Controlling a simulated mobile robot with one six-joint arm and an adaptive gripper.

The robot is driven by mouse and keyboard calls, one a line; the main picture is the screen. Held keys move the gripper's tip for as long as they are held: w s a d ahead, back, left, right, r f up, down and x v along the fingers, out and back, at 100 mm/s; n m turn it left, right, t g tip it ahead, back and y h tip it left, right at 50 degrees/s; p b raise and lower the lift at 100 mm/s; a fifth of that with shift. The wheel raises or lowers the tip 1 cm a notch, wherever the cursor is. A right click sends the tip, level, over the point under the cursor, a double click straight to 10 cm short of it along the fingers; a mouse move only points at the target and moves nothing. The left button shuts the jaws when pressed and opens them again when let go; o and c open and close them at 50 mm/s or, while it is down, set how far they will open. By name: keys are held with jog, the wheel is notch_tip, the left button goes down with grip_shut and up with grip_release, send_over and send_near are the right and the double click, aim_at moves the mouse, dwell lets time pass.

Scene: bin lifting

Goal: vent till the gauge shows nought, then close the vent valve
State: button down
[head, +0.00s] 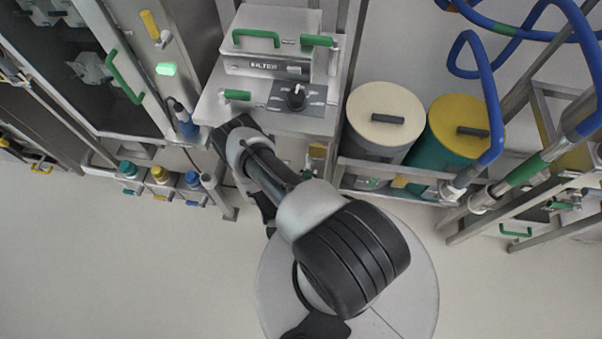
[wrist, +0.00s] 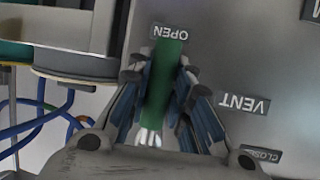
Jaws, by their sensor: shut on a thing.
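In the wrist view the vent valve's green handle (wrist: 163,82) stands between the two fingers of my gripper (wrist: 164,75), which is shut on it. The far end of the handle lies at the OPEN label (wrist: 170,32). The VENT label (wrist: 244,103) and the CLOSED label (wrist: 261,155) are off to the right on the same grey panel. In the head view my gripper (head: 228,132) is at the front edge of the filter bench, and its fingertips and the vent handle are hidden there. I cannot make out a gauge or its reading in either view.
The filter box (head: 270,52) stands on the bench (head: 215,108), with a black knob (head: 296,97) in front. A cream-lidded drum (head: 384,115) and a yellow-lidded drum (head: 463,122) stand to the right. Blue hoses (head: 491,95) hang further right. The floor (head: 130,270) at lower left is clear.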

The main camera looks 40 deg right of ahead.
aim_at(309, 166)
jog(key=shift+s+d, duration=0.15)
jog(key=shift+s, duration=0.1)
dwell(0.3)
jog(key=c, duration=1.4)
grip_release()
jog(key=shift+w, duration=0.1)
jog(key=shift+c, duration=0.2)
notch_tip(309, 166, up, 10)
